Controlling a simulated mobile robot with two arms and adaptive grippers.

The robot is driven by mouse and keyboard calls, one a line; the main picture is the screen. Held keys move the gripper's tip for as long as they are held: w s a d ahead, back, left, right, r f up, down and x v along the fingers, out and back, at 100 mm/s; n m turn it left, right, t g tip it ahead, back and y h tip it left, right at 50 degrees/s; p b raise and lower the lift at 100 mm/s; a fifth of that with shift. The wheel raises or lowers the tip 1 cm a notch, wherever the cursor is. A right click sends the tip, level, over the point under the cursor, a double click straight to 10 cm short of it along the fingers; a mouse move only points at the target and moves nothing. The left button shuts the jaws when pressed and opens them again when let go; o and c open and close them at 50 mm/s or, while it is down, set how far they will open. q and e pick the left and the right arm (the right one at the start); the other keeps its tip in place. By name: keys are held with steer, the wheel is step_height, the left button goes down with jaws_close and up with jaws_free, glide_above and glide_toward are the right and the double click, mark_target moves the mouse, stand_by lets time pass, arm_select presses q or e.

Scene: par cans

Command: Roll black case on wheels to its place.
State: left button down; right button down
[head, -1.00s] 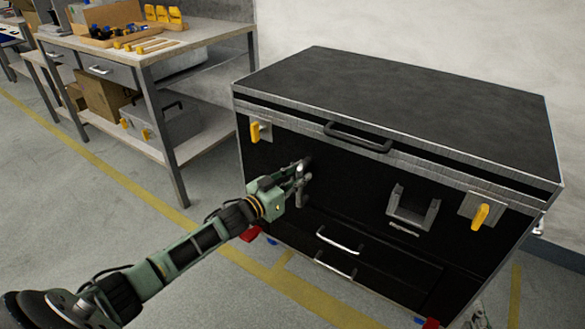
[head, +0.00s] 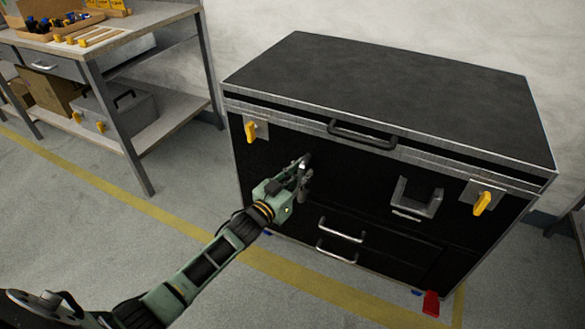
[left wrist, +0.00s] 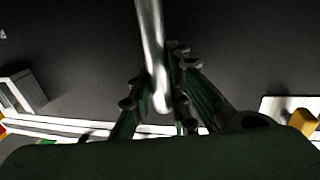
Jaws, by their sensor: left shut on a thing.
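The black case on wheels (head: 380,90) stands close to the pale wall, with metal edging, yellow latches and a closed lid. My left gripper (head: 303,178) is at the left part of its front face. In the left wrist view, the gripper (left wrist: 158,100) is shut on a shiny metal bar handle (left wrist: 150,40) of the case. A red wheel pedal (head: 431,303) shows at the case's lower right corner. Most of the wheels are hidden. My right gripper is not in view.
A yellow floor line (head: 300,285) runs along the case's front, and a short cross line (head: 458,305) lies by its right corner. A workbench (head: 165,28) with tools and a grey box (head: 130,110) on its lower shelf stands at the left, with a gap between. Another table's leg shows at the right edge.

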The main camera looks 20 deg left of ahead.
arm_select(q)
steer(key=shift+s+d, duration=0.2)
steer(key=shift+d, duration=1.2)
steer(key=c, duration=1.6)
jaws_free()
steer(key=shift+a, duration=0.35)
steer(key=shift+c, duration=0.2)
steer(key=v, duration=1.2)
steer(key=shift+d, duration=0.1)
